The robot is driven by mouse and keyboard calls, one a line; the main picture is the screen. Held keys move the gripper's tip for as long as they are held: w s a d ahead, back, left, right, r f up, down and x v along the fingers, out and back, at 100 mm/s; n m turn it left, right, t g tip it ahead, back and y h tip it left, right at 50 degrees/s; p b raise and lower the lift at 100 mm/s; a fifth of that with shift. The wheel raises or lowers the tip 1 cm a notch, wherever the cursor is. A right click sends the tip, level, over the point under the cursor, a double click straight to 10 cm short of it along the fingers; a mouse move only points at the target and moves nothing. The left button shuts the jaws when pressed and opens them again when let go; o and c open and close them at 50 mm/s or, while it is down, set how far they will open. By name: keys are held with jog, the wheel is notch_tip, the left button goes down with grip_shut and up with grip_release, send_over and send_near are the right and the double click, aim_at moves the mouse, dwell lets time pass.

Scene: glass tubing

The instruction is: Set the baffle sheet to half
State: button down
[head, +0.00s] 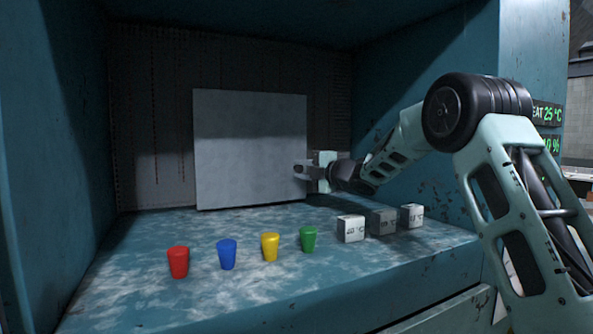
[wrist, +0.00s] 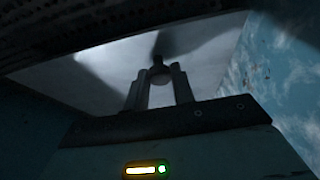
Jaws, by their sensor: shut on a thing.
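The baffle sheet (head: 248,145) is a large pale grey square panel. It stands upright near the back wall of the teal chamber, with its lower edge close to the chamber floor. My gripper (head: 304,170) is at the sheet's right edge, around mid-height, and is shut on a small part there. In the wrist view the sheet (wrist: 105,75) fills much of the upper picture. The fingers (wrist: 160,85) meet around a small round knob (wrist: 160,73) in front of it. The sheet hides the middle of the back wall.
Red (head: 178,262), blue (head: 227,254), yellow (head: 270,246) and green (head: 308,239) cups stand in a row on the chamber floor (head: 140,240). Several grey-white labelled cubes (head: 351,229) continue the row to the right, below my arm. Green readouts (head: 546,113) are on the right outer wall.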

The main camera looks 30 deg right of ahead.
jog(key=shift+d, duration=0.1)
jog(key=c, duration=1.2)
grip_release()
jog(key=shift+b+v, duration=3.15)
jog(key=shift+v, duration=5.6)
